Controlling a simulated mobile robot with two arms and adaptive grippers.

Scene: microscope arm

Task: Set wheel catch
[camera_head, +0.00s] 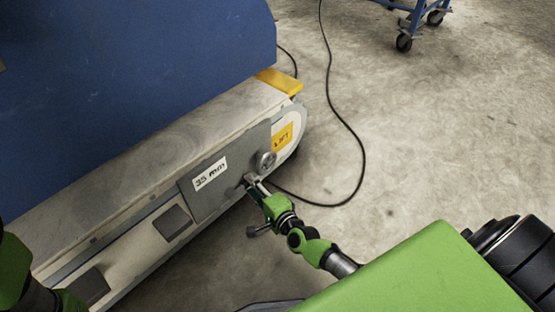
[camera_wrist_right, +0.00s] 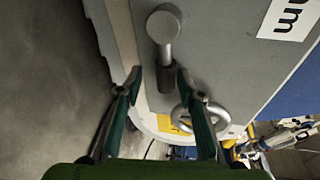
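The wheel catch looks like a grey metal lever with a round end. In the right wrist view the catch (camera_wrist_right: 163,27) stands out from a grey plate, its stem reaching down between my fingertips. In the head view the catch (camera_head: 249,179) is small and partly hidden by the fingers. My right gripper (camera_head: 256,187) is at the plate, close to the catch. In the wrist view this gripper (camera_wrist_right: 159,76) is open, with a finger on either side of the stem and visible gaps. At the head view's left edge only green and black parts of my left arm show; its gripper is not visible.
The grey plate (camera_head: 228,180) has a "35 mm" label (camera_head: 210,173). A round metal wheel (camera_head: 265,160) and a yellow "LIFT" label (camera_head: 283,137) are beside the catch. The blue machine body (camera_head: 130,70) rises behind.

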